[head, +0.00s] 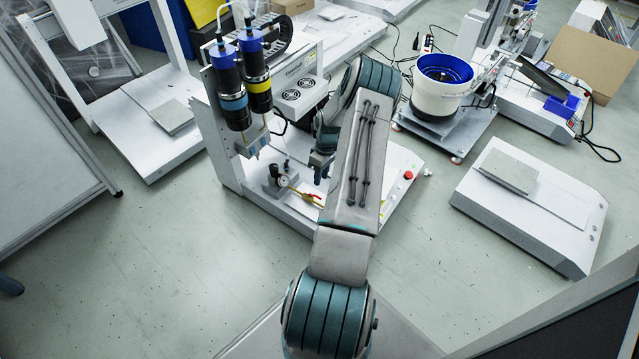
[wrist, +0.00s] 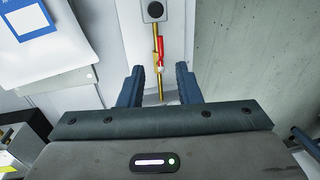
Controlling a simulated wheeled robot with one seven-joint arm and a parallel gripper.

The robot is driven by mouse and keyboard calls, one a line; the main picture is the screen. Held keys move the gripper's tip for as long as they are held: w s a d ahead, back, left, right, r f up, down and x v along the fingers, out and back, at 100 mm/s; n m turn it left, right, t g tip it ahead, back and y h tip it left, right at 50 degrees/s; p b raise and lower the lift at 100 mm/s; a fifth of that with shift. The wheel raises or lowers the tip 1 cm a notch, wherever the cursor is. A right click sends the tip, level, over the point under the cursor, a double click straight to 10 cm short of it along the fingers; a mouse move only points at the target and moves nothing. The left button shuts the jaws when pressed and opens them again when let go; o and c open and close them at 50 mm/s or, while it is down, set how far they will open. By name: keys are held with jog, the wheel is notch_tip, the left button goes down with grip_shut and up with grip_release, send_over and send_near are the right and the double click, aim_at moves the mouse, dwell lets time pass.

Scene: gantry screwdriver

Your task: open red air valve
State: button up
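The red air valve handle shows in the wrist view (wrist: 160,48), on a thin brass pipe (wrist: 157,32) that runs down the picture between my fingers. My gripper (wrist: 160,88) is open there, with one dark blue finger on each side of the pipe and gaps on both sides. The red handle lies beyond the fingertips. In the head view the valve handle (head: 311,198) is a small red and yellow piece at the front of the gantry machine (head: 228,172). My gripper (head: 320,165) hangs above and beside it, partly hidden by my arm.
The machine carries two screwdriver units (head: 256,80) and a pressure gauge (head: 282,181) near the valve. A red button (head: 408,175) sits on its right side. A blue and white bowl feeder (head: 440,90) stands behind right. The floor in front left is clear.

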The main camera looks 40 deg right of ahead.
notch_tip(320, 180, up, 6)
jog(key=d+p, duration=0.1)
jog(key=shift+w+d+p, duration=0.1)
jog(key=shift+p, duration=0.2)
dwell(0.3)
jog(key=w+a+r+h+p, duration=0.1)
jog(key=a+r+p, duration=0.45)
jog(key=r, duration=0.75)
jog(key=w+a+r+h+p, duration=0.1)
jog(key=a+r+p, duration=0.5)
jog(key=r, duration=0.8)
jog(key=a+r+h+p, duration=0.1)
jog(key=a+r+p, duration=0.3)
jog(key=a+r, duration=0.65)
jog(key=s+a+r+t+p, duration=0.1)
jog(key=s+a+r+p, duration=0.4)
jog(key=r, duration=0.5)
jog(key=s+a+r+m+t+p, duration=0.1)
jog(key=s+a+r+p, duration=0.5)
jog(key=r, duration=0.4)
jog(key=s+a+r+m+t+p, duration=0.1)
jog(key=s+a+r+p, duration=0.4)
jog(key=r, duration=0.5)
jog(key=shift+s+a+r+y+p, duration=0.25)
jog(key=shift+s+y+p, duration=0.25)
jog(key=shift+s, duration=0.55)
